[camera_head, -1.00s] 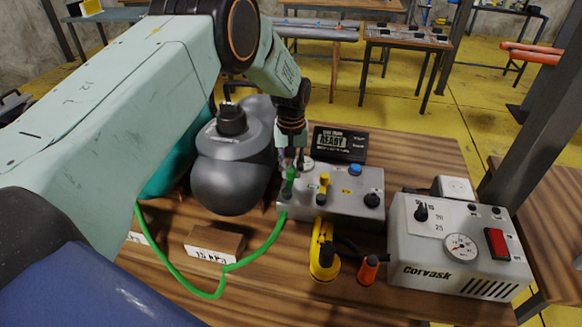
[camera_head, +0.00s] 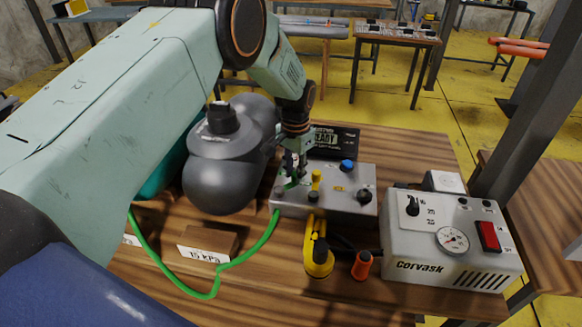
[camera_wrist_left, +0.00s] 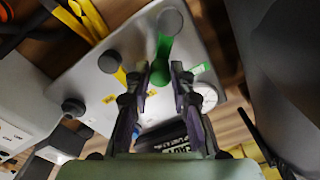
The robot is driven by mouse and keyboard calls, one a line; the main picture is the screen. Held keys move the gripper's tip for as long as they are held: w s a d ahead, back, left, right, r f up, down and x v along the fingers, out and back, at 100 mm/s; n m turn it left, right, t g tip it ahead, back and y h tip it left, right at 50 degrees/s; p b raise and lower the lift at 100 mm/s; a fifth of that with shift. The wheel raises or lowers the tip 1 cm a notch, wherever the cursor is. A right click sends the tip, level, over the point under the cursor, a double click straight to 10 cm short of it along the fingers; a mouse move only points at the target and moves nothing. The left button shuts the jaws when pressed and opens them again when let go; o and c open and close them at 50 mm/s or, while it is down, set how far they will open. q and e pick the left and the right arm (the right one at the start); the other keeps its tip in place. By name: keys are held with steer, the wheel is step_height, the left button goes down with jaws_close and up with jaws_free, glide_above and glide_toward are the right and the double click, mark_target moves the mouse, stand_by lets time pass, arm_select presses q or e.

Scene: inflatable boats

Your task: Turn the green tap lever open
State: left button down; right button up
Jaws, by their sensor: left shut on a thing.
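The green tap lever (camera_head: 290,186) is on the left part of a grey metal valve box (camera_head: 325,206), largely hidden by my left gripper (camera_head: 292,168) in the head view. In the left wrist view the green lever (camera_wrist_left: 161,62) lies between the two dark fingers of my left gripper (camera_wrist_left: 160,78), which is shut on it. A yellow lever (camera_head: 316,180) stands just right of it on the same box and also shows in the left wrist view (camera_wrist_left: 112,65). My right gripper is not in view.
A green hose (camera_head: 265,241) runs from the box across the wooden table. A grey pump unit (camera_head: 450,245) stands at right. A dark display (camera_head: 334,139) is behind the box. A dark grey inflated shape (camera_head: 220,175) lies left, close to my arm. Blue and black knobs sit near the levers.

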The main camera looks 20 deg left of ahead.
arm_select(q)
steer(key=shift+s+d+m+p, duration=0.2)
steer(key=shift+d+m, duration=0.15)
steer(key=shift+m, duration=0.45)
steer(key=shift+s+d+m+p, duration=0.1)
steer(key=shift+s+d+m, duration=0.15)
steer(key=shift+m, duration=0.55)
steer(key=shift+f, duration=0.1)
steer(key=c, duration=1.5)
jaws_free()
steer(key=o, duration=0.4)
steer(key=shift+w+d, duration=0.1)
steer(key=shift+w, duration=0.05)
steer(key=shift+c, duration=0.2)
step_height(320, 180, up, 12)
